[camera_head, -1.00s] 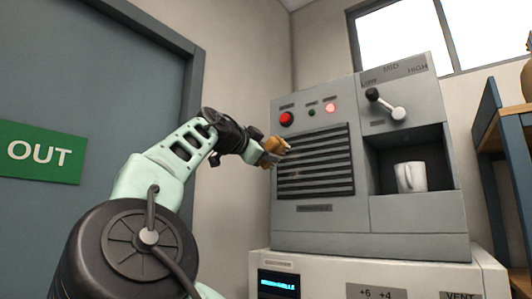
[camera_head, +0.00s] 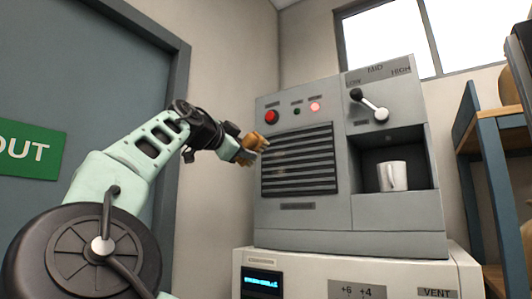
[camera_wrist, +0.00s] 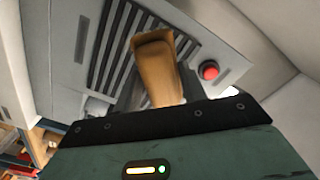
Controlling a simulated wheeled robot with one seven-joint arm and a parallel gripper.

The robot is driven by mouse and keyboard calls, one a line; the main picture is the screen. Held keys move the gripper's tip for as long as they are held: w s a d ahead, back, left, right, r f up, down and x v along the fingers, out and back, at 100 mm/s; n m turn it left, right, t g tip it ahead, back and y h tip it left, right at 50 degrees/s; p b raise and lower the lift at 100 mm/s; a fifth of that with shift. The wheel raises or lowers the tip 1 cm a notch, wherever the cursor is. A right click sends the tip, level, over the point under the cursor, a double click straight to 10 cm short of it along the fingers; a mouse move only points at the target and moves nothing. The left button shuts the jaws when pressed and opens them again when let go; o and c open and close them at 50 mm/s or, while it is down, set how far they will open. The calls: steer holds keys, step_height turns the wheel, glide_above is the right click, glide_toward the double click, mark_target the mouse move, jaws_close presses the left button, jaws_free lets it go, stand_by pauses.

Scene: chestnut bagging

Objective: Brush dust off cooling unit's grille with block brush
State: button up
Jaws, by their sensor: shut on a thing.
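The grey cooling unit (camera_head: 300,222) has a dark slatted grille (camera_head: 305,165) on its front left. My gripper (camera_head: 246,150) is at the grille's upper left edge and is shut on the tan-brown block brush (camera_head: 254,140). In the wrist view, the brush (camera_wrist: 155,68) sticks out beyond my gripper and overlaps the slats of the grille (camera_wrist: 105,45). I cannot tell whether the brush touches the slats. The brush hides part of the grille in the wrist view. Dust is too faint to make out clearly.
To the right are a lever (camera_head: 370,105) and a white mug (camera_head: 392,176) in a recess. A blue-framed shelf (camera_head: 490,140) stands at the right. A door with a green OUT sign (camera_head: 32,150) is left.

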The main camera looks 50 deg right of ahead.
mark_target(245, 163)
steer(key=w+p, duration=0.1)
steer(key=p, duration=0.2)
steer(key=shift+r, duration=0.15)
steer(key=p, duration=0.2)
steer(key=f+p, duration=0.1)
steer(key=p, duration=0.2)
steer(key=shift+w+d, duration=0.1)
steer(key=shift+w, duration=0.2)
steer(key=f+p, duration=0.1)
steer(key=p, duration=0.2)
steer(key=shift+s+d+f+p, duration=0.1)
steer(key=shift+s+f+p, duration=0.1)
steer(key=shift+p, duration=0.1)
steer(key=f+p, duration=0.1)
steer(key=s+f+p, duration=0.1)
steer(key=p, duration=0.1)
steer(key=shift+s+d, duration=0.2)
steer(key=d, duration=0.2)
steer(key=d+p, duration=0.1)
steer(key=d, duration=0.2)
steer(key=shift+w+d+p, duration=0.25)
steer(key=shift+d+p, duration=0.1)
steer(key=shift+d, duration=0.05)
steer(key=shift+w+d+b, duration=0.1)
steer(key=shift+d+b, duration=0.25)
steer(key=shift+d, duration=0.8)
steer(key=shift+f, duration=0.1)
